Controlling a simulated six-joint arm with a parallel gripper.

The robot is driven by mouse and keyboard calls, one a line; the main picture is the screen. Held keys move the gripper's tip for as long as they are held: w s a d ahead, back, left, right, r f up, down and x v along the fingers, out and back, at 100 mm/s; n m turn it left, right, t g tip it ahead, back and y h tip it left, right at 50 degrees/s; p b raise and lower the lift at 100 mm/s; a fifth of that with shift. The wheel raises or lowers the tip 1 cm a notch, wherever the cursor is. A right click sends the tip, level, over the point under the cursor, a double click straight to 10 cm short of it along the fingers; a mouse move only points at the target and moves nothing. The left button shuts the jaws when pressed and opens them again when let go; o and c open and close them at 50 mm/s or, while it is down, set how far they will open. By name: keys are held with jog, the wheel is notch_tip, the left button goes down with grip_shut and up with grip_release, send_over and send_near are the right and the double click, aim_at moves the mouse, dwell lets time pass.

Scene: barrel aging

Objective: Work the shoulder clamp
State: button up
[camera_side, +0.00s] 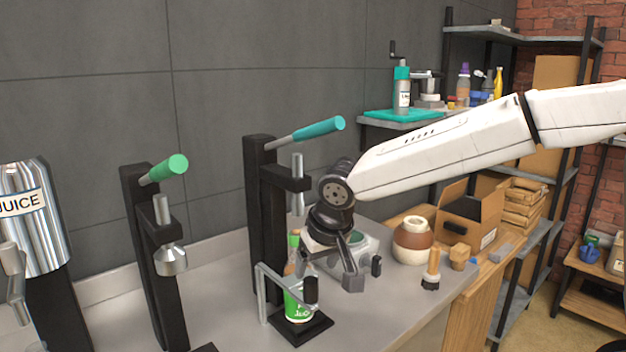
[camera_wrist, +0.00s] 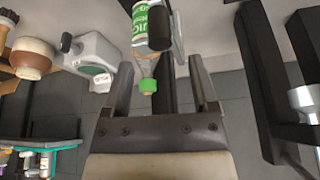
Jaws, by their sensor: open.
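A bottle with a green label (camera_side: 298,304) and a green cap stands on a black base (camera_side: 303,330) on the counter. The bottle (camera_wrist: 140,22) also shows at the top of the wrist view. A grey metal bracket (camera_side: 263,297) stands beside the bottle, with a black grip (camera_side: 311,290) in front of it. The black grip (camera_wrist: 158,32) overlaps the bottle in the wrist view. I cannot tell whether the bracket presses on the bottle. My gripper (camera_side: 330,270) is open close to the bottle's upper part. In the wrist view my gripper (camera_wrist: 160,66) has the bottle's neck and cap between its fingers in the picture; contact is unclear.
A teal-handled press (camera_side: 268,220) stands behind the bottle, and a green-handled press (camera_side: 150,250) stands to the left. A grey device (camera_side: 362,250), a brown-and-white jar (camera_side: 413,242) and a wooden-handled tool (camera_side: 432,268) sit to the right.

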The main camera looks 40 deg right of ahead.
aim_at(309, 289)
jog(key=shift+f, duration=0.1)
jog(key=shift+x, duration=3.85)
jog(key=shift+s, duration=0.1)
grip_shut()
